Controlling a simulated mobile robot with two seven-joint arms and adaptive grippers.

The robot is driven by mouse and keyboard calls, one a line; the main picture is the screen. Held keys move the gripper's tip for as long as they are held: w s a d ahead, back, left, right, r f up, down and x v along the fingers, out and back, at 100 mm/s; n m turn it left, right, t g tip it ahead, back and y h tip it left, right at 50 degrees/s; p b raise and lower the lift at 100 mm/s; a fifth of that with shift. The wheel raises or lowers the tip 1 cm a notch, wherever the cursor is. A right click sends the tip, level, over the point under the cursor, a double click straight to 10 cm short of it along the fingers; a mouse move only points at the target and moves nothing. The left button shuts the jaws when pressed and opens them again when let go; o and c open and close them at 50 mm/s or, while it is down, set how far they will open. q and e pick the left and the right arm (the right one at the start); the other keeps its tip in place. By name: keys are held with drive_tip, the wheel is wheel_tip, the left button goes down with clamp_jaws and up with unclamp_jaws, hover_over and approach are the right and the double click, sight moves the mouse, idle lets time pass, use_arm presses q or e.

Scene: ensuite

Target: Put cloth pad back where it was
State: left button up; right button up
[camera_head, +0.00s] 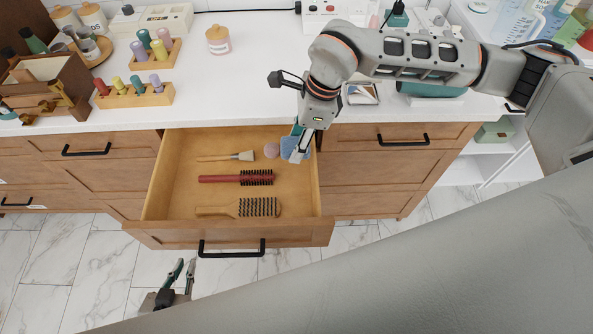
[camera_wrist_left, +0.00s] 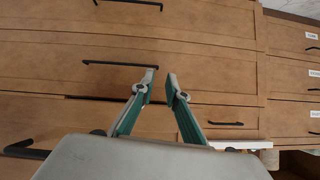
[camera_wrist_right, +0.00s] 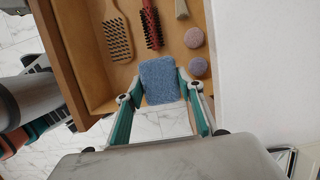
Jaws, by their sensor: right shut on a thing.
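The blue cloth pad (camera_head: 287,151) is gripped by my right gripper (camera_head: 299,148) at the back right corner of the open drawer (camera_head: 165,190). In the right wrist view the pad (camera_wrist_right: 160,78) sits between the two fingertips, flat side toward the camera. I cannot tell whether it touches the drawer floor. My left gripper (camera_head: 185,266) is low in front of the drawer, empty. In the left wrist view its fingertips (camera_wrist_left: 161,78) stand a little apart before the wooden drawer fronts.
The drawer holds a wooden paddle brush (camera_head: 240,208), a red round brush (camera_head: 238,178), a flat brush (camera_head: 228,157) and round puffs (camera_head: 271,150) beside the pad. The white counter (camera_head: 240,90) above carries bottles, racks and jars.

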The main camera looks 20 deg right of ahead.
sight(293, 179)
wheel_tip(293, 179, down, 12)
drive_tip(key=shift+f+b, duration=0.25)
drive_tip(key=shift+b, duration=0.05)
drive_tip(key=shift+f, duration=0.1)
drive_tip(key=shift+f, duration=0.1)
drive_tip(key=o, duration=1.1)
drive_tip(key=v, duration=1.1)
drive_tip(key=shift+r, duration=0.3)
drive_tip(key=shift+d+r, duration=0.15)
drive_tip(key=shift+r, duration=0.25)
